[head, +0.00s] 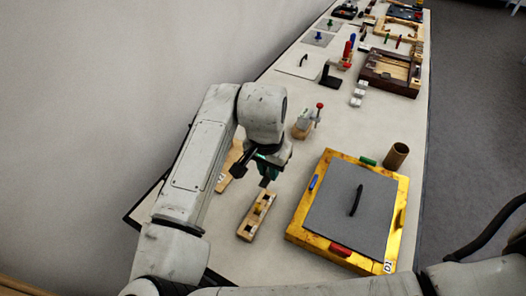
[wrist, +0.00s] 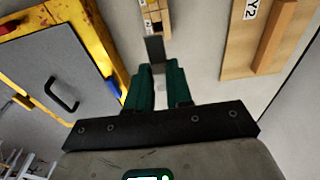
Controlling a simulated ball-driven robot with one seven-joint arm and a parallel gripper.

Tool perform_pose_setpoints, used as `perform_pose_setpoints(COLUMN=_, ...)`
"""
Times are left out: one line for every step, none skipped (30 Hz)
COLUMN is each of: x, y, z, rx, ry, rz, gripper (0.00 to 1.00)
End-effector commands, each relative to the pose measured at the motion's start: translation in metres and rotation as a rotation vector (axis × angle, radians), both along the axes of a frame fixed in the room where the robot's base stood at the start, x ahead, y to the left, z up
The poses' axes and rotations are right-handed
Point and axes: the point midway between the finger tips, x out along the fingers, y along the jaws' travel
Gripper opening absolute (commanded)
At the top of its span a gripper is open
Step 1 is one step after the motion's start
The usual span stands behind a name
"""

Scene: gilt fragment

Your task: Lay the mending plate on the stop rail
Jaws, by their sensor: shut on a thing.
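My gripper (wrist: 158,70) has green fingers and is shut on a small dark grey plate, the mending plate (wrist: 155,48), which sticks out beyond the fingertips. In the head view the plate (head: 265,182) hangs below my gripper (head: 268,170). A pale wooden board (wrist: 250,48) labelled Y2 carries a raised strip, which looks like the stop rail (wrist: 277,28). In the head view this board (head: 228,172) lies left of my gripper, partly hidden by my arm. A small wooden holder (head: 246,230) stands in front of the plate; whether they touch is unclear.
A gilt frame (head: 300,232) labelled D1 holds a grey panel (head: 335,205) with a black handle, right of my gripper. A brown tube (head: 396,155) stands behind it. A red-knobbed tool (head: 305,122) stands farther back. Bare tabletop lies between holder and frame.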

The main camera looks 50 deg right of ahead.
Motion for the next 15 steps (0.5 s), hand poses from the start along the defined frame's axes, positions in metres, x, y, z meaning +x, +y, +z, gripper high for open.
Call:
perform_pose_setpoints(x=0.0002, y=0.0003, z=0.0002, rx=0.000, ry=0.000, rz=0.001, gripper=0.00)
perform_pose_setpoints(x=0.0003, y=0.0003, z=0.0002, rx=0.000, ry=0.000, rz=0.001, gripper=0.00)
perform_pose_setpoints(x=0.0002, y=0.0003, z=0.0002, rx=0.000, ry=0.000, rz=0.001, gripper=0.00)
perform_pose_setpoints(x=0.0002, y=0.0003, z=0.0002, rx=0.000, ry=0.000, rz=0.001, gripper=0.00)
perform_pose_setpoints(x=0.0002, y=0.0002, z=0.0002, rx=0.000, ry=0.000, rz=0.001, gripper=0.00)
perform_pose_setpoints(x=0.0002, y=0.0002, z=0.0002, rx=0.000, ry=0.000, rz=0.001, gripper=0.00)
perform_pose_setpoints(x=0.0002, y=0.0002, z=0.0002, rx=0.000, ry=0.000, rz=0.001, gripper=0.00)
perform_pose_setpoints(x=0.0002, y=0.0002, z=0.0002, rx=0.000, ry=0.000, rz=0.001, gripper=0.00)
perform_pose_setpoints(x=0.0002, y=0.0002, z=0.0002, rx=0.000, ry=0.000, rz=0.001, gripper=0.00)
perform_pose_setpoints(x=0.0002, y=0.0003, z=0.0003, rx=0.000, ry=0.000, rz=0.001, gripper=0.00)
perform_pose_setpoints(x=0.0001, y=0.0005, z=0.0004, rx=0.000, ry=0.000, rz=0.001, gripper=0.00)
perform_pose_setpoints(x=0.0000, y=0.0008, z=0.0006, rx=-0.001, ry=0.000, rz=0.002, gripper=0.00)
perform_pose_setpoints(x=-0.0001, y=0.0011, z=0.0009, rx=-0.001, ry=0.000, rz=0.002, gripper=0.00)
perform_pose_setpoints(x=-0.0002, y=0.0015, z=0.0012, rx=-0.001, ry=0.000, rz=0.003, gripper=0.00)
perform_pose_setpoints(x=-0.0001, y=0.0015, z=-0.0024, rx=0.000, ry=0.000, rz=0.001, gripper=0.00)
